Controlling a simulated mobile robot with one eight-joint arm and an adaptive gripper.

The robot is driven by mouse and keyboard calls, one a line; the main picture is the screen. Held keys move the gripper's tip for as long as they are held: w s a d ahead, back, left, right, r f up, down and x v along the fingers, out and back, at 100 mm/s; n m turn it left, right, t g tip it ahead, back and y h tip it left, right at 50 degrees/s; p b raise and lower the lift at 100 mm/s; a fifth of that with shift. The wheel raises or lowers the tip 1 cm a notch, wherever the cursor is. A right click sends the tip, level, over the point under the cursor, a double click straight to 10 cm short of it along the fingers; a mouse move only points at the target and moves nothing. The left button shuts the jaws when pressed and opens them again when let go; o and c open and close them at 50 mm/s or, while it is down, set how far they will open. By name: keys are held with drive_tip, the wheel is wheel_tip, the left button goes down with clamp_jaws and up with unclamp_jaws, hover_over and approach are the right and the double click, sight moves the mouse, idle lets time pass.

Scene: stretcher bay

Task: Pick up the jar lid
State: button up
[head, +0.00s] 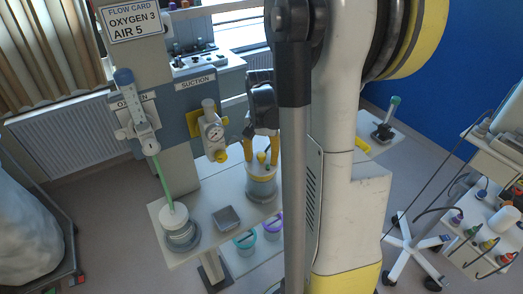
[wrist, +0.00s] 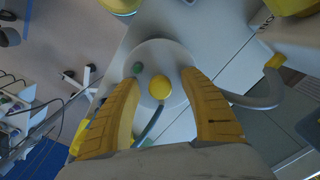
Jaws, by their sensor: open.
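The jar lid (wrist: 160,55) is a pale round disc with a yellow knob (wrist: 160,87) and a small green port (wrist: 137,68). In the head view the lid (head: 263,171) sits on a jar (head: 262,189) on the shelf. My gripper (head: 261,157) is open just above it, with its yellow fingers pointing down. In the wrist view my gripper (wrist: 161,80) has one finger on each side of the knob, with visible gaps. A dark curved line, perhaps a tube, crosses below the knob. I cannot tell the exact height of the fingertips above the lid.
Another jar (head: 179,232) with a white top and green tube stands at the shelf's left. A small grey box (head: 226,217) lies between the jars. The suction gauge (head: 213,130) is on the panel close left of my gripper. Teal (head: 244,241) and purple-rimmed cups sit lower.

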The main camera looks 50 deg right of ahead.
sight(261, 155)
drive_tip(key=shift+f, duration=0.1)
clamp_jaws()
drive_tip(key=c, duration=1)
unclamp_jaws()
drive_tip(key=shift+c, duration=0.2)
clamp_jaws()
drive_tip(key=shift+r, duration=0.2)
drive_tip(key=shift+r+p, duration=1.3)
drive_tip(key=shift+r, duration=0.55)
